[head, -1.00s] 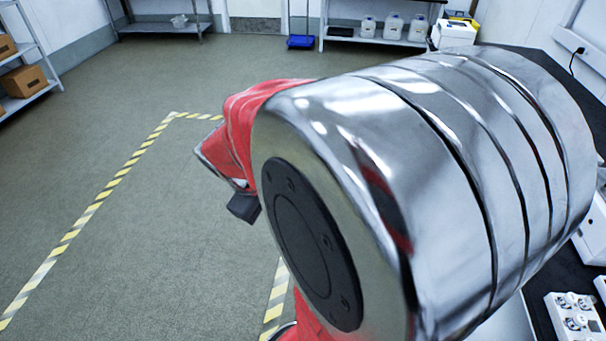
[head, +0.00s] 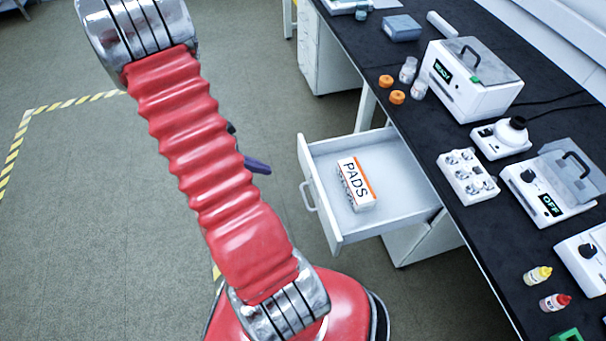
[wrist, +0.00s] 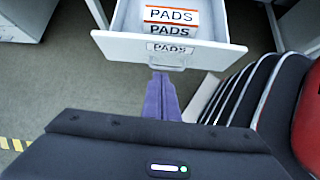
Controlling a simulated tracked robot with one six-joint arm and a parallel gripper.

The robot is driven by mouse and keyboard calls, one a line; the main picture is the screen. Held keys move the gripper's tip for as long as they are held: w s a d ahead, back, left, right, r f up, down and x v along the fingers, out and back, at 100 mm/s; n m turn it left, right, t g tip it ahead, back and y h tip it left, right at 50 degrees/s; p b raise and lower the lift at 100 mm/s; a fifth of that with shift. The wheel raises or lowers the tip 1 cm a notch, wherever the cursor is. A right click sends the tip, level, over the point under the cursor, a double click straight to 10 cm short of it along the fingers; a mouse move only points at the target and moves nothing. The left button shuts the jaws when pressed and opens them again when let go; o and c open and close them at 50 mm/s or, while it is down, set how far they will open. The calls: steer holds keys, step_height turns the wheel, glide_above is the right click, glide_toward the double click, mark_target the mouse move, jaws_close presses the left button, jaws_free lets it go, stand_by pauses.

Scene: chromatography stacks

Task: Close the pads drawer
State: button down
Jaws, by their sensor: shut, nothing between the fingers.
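The pads drawer (head: 325,214) is white and stands pulled out from under the bench. A white and orange box marked PADS (head: 356,185) lies inside it. In the wrist view the drawer front (wrist: 215,54) carries a PADS label (wrist: 170,48) with a handle (wrist: 168,61) below. My gripper (head: 264,168) has purple fingers, shut and empty, left of the drawer front, with a gap showing in the head view. The red arm hides its rear part. In the wrist view the fingertips (wrist: 160,78) point at the handle; contact cannot be told there.
The black bench top (head: 440,130) above the drawer holds a white device (head: 470,85), bottles, orange caps and other instruments. Another white drawer unit (head: 325,55) stands further back. The floor left of the drawer is clear, with striped tape.

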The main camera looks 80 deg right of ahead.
steer(key=shift+s+d+f+n+g, duration=0.15)
steer(key=shift+s+d+f, duration=0.1)
steer(key=shift+s+f, duration=0.2)
steer(key=shift+s+d+f+n+g, duration=0.2)
steer(key=shift+s+f, duration=0.15)
steer(key=shift+f, duration=0.2)
glide_toward(313, 178)
steer(key=shift+x, duration=2.75)
